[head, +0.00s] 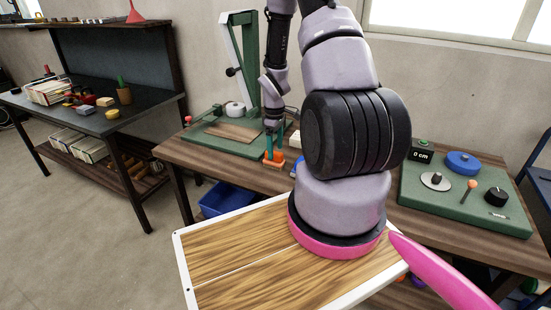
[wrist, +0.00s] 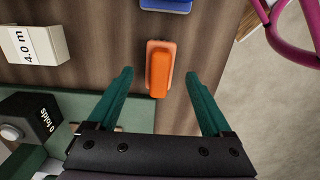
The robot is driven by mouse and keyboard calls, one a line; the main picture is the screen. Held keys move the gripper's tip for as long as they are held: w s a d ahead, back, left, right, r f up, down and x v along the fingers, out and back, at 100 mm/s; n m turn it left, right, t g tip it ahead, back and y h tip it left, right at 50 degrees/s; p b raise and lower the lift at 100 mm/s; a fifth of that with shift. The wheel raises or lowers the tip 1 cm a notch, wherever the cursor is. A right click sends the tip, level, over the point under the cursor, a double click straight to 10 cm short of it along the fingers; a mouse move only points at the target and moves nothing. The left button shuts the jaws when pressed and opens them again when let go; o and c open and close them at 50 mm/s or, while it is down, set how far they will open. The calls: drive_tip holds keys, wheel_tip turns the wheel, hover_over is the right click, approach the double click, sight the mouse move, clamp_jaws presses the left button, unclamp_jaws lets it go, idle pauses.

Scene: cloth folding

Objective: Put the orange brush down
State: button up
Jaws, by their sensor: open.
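The orange brush (wrist: 159,70) lies on the brown wooden table (wrist: 215,45) in the wrist view. It also shows in the head view (head: 274,163), near the table's front edge and below my fingers. My gripper (wrist: 158,75) is open, with its two green fingers apart. In the wrist view the brush appears between the fingertips, with a gap on each side and no finger touching it. In the head view my gripper (head: 274,143) points down at the brush. The exact height of the fingertips above the table is hard to tell.
A blue object (wrist: 166,5) lies just beyond the brush. A white block marked 4.0 m (wrist: 35,45) and a black "0 folds" counter (wrist: 32,118) are to the left. A green board with a stand (head: 215,140) is behind. The table edge is close at right in the wrist view.

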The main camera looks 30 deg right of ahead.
wheel_tip(320, 180, up, 7)
drive_tip(key=shift+f, duration=0.1)
wheel_tip(320, 180, up, 10)
drive_tip(key=m+t, duration=0.1)
drive_tip(key=m, duration=0.1)
hover_over(275, 152)
drive_tip(key=a, duration=0.2)
drive_tip(key=s+a+r+m+t, duration=0.1)
drive_tip(key=s+a+r+m, duration=0.1)
drive_tip(key=r, duration=0.4)
drive_tip(key=s+a+r+m+t, duration=0.1)
drive_tip(key=s+r, duration=0.1)
drive_tip(key=r, duration=0.4)
drive_tip(key=s+a+r+m+t+y, duration=0.1)
drive_tip(key=s+a+r+m+t, duration=0.1)
drive_tip(key=s+r, duration=0.5)
drive_tip(key=s+a+r+m+t+y, duration=0.1)
drive_tip(key=s+a+r+m+t, duration=0.1)
drive_tip(key=s+a+r+m, duration=0.2)
drive_tip(key=s+a+r, duration=0.2)
drive_tip(key=s+r, duration=0.2)
drive_tip(key=shift+s+a+m, duration=0.3)
drive_tip(key=shift+s+m, duration=0.1)
